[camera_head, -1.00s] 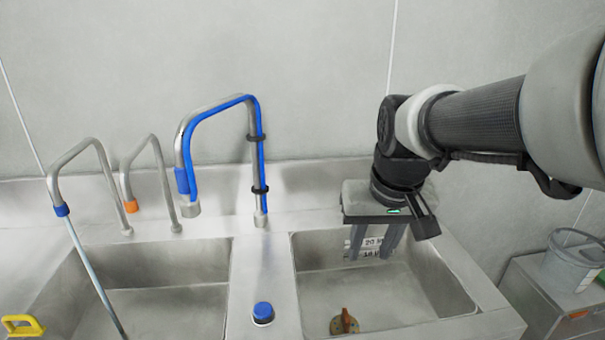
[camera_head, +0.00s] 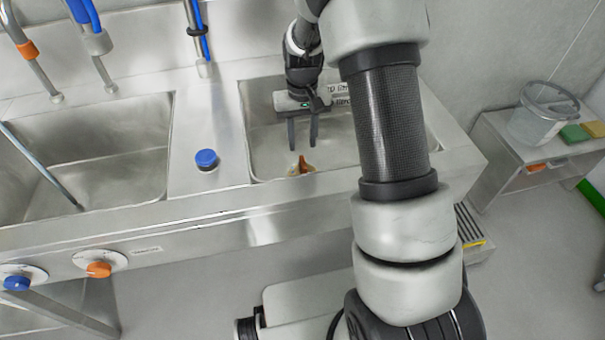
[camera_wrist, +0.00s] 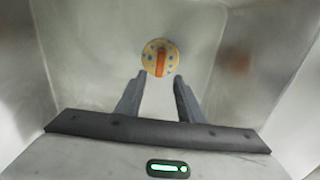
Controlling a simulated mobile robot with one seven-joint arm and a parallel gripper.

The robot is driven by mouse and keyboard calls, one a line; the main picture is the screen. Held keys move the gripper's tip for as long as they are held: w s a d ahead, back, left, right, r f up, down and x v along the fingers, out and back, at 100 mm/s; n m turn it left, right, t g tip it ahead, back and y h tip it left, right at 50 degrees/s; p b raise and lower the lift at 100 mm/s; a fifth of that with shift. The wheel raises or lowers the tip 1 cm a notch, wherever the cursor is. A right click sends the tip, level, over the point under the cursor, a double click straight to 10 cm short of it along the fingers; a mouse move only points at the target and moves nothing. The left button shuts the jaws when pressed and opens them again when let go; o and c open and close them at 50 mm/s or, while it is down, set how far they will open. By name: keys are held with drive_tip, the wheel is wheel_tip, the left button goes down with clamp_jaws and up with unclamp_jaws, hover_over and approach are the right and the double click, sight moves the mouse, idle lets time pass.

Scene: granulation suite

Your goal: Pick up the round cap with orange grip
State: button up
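The round cap (camera_wrist: 160,57) with an orange grip bar lies in the right sink basin. In the wrist view it is a pale yellow disc with blue dots and an orange bar across its middle. In the head view the cap (camera_head: 301,167) shows small and brownish, just below the fingertips. My gripper (camera_head: 302,147) is inside the basin, pointing down. Its two fingers are apart with nothing between them. In the wrist view my gripper (camera_wrist: 158,82) has the cap ahead of and slightly beyond its fingertips; I cannot tell the exact gap.
The right basin's walls (camera_head: 262,128) surround my gripper closely. A blue knob (camera_head: 206,159) stands on the divider beside the left basin (camera_head: 95,150). Taps rise behind. A side table (camera_head: 500,140) at right holds a clear bucket (camera_head: 543,112) and sponges (camera_head: 578,133).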

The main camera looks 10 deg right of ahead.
sight(303, 162)
wheel_tip(303, 162, down, 5)
drive_tip(key=shift+r+b, duration=0.1)
drive_tip(key=shift+b, duration=0.2)
drive_tip(key=f, duration=0.3)
drive_tip(key=f+b, duration=0.1)
drive_tip(key=shift+s+f, duration=0.35)
drive_tip(key=shift+s, duration=0.05)
drive_tip(key=shift+f, duration=0.3)
clamp_jaws()
